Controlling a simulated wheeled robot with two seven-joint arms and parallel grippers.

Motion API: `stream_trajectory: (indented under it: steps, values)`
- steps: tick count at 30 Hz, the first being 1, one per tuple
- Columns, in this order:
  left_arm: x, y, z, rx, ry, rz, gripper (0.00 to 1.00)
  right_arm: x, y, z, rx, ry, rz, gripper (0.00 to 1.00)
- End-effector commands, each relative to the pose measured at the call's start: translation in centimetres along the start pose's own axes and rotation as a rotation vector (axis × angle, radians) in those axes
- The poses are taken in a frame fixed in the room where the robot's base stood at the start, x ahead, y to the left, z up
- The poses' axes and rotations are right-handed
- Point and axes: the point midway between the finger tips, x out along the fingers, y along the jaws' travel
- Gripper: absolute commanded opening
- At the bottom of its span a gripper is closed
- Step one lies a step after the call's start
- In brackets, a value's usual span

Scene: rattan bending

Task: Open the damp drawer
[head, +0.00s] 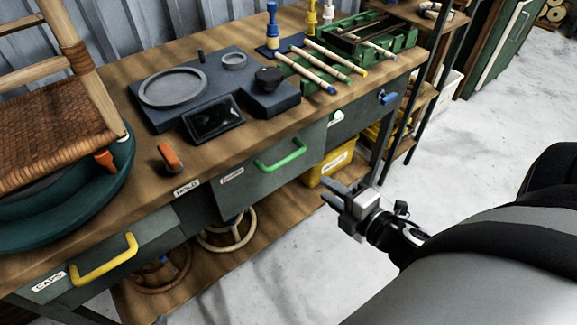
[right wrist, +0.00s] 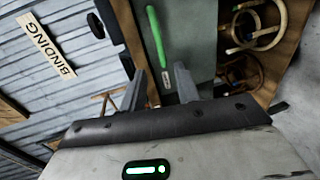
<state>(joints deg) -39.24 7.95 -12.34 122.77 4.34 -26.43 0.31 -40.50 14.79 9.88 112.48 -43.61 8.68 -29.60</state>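A grey-green drawer (head: 270,168) with a green bar handle (head: 280,155) sits under the bench top and looks shut. Its small label (head: 231,176) is too small to read. The green handle (right wrist: 155,37) also shows in the right wrist view, beyond the fingertips. My right gripper (head: 329,194) is open and empty, to the right of the green handle and in front of the bench, apart from it. Its two spread fingers (right wrist: 161,84) show in the right wrist view, with nothing between them. My left gripper is not in view.
A drawer with a yellow handle (head: 104,260), labelled CAPS, is at the lower left. Wooden rings (head: 226,230) and a yellow bin (head: 330,166) stand on the lower shelf. A dark shelf post (head: 408,105) rises at the right. The concrete floor (head: 490,130) there is clear.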

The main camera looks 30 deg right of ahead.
Motion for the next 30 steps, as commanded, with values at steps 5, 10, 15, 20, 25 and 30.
stream_trajectory:
  steps: [5, 10, 15, 20, 25, 30]
  values:
    - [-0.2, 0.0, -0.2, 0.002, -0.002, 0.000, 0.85, 2.4, 0.4, 0.1, -0.018, 0.003, 0.006, 0.32]
    - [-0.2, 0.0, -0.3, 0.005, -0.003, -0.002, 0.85, 6.2, 0.4, 0.1, -0.014, 0.001, 0.006, 0.32]
    - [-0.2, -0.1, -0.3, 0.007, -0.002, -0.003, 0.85, 9.9, 0.4, 0.1, -0.011, 0.000, 0.006, 0.32]
    - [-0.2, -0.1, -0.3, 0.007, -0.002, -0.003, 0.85, 12.9, 0.3, 0.1, -0.009, 0.000, 0.005, 0.32]
    - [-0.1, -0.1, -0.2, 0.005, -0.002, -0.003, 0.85, 14.8, 0.2, 0.1, -0.008, 0.000, 0.003, 0.32]
    - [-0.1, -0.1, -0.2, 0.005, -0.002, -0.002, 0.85, 15.5, 0.2, 0.1, -0.008, 0.000, 0.002, 0.32]
